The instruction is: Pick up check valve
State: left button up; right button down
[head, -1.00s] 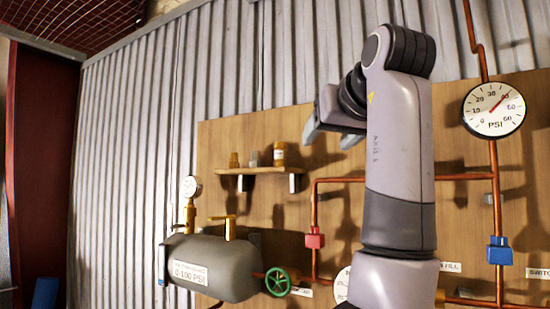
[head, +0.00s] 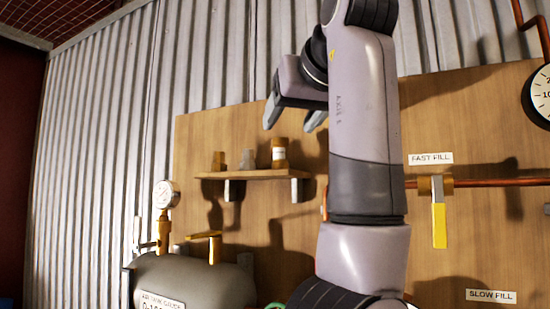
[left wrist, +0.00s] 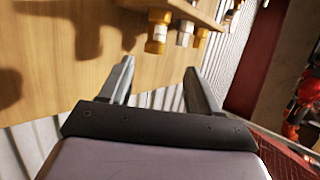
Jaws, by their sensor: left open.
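Three small parts stand upright on a wooden shelf (head: 250,175): a brass one (head: 218,161), a grey metal one (head: 248,159) and a yellow-brown one with a white label (head: 280,154). I cannot tell for sure which is the check valve. My left gripper (head: 292,118) is open and empty, above and a little right of the labelled part. In the left wrist view, the gripper (left wrist: 160,68) has its fingers apart; the labelled part (left wrist: 157,32), grey part (left wrist: 184,33) and brass part (left wrist: 200,37) show beyond the fingertips. My right gripper is out of view.
A wooden board (head: 440,110) backs the shelf, against corrugated metal. A grey tank (head: 170,277) with a gauge (head: 165,194) and yellow handle (head: 205,235) stands below left. A yellow-handled valve (head: 438,215) and copper pipe (head: 490,183) are on the right.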

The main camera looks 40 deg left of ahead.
pick_arm(q)
jog(key=x, duration=0.3)
jog(key=p+x, duration=0.1)
jog(key=x, duration=0.3)
jog(key=shift+w+d, duration=0.1)
jog(key=shift+w, duration=0.35)
jog(key=shift+c, duration=0.3)
grip_shut()
jog(key=shift+r, duration=0.15)
jog(key=shift+r, duration=4.85)
